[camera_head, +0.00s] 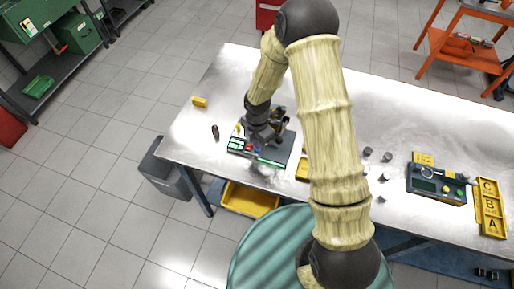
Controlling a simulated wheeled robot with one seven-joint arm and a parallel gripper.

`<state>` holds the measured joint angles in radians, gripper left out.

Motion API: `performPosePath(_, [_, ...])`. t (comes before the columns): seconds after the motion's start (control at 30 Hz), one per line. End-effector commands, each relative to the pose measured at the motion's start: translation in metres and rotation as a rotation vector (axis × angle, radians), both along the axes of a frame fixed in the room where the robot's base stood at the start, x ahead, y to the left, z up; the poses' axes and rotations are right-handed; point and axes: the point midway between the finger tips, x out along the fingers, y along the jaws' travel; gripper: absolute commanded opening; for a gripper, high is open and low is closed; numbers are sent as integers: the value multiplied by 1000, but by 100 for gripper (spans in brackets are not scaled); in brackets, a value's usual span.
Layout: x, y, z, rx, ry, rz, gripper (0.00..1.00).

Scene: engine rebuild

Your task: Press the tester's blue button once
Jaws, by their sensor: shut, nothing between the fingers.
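A dark flat device (286,155) lies at the left part of the metal table, with a green panel (236,145) and a small red spot on its left end. It looks like the tester, but I cannot tell for sure. My gripper (259,146) is shut and empty, pointing down over this device. I cannot tell whether its tips touch the device. A blue button is too small, or too hidden by my gripper, to make out clearly. My arm covers the middle of the table.
A second dark device (436,185) with a display sits at the right beside a yellow tray (489,208) lettered A, B, C. Several small grey cylinders (387,157) stand near my arm. A yellow block (199,102) and a small dark item (215,132) lie at the left.

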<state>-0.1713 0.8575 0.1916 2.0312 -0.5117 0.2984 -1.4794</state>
Motion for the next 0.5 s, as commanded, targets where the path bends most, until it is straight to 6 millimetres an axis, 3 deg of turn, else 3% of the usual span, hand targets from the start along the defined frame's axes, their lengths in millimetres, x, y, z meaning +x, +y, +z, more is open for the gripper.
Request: performPosePath(0.5, [0,0,-15,0,0,0,0])
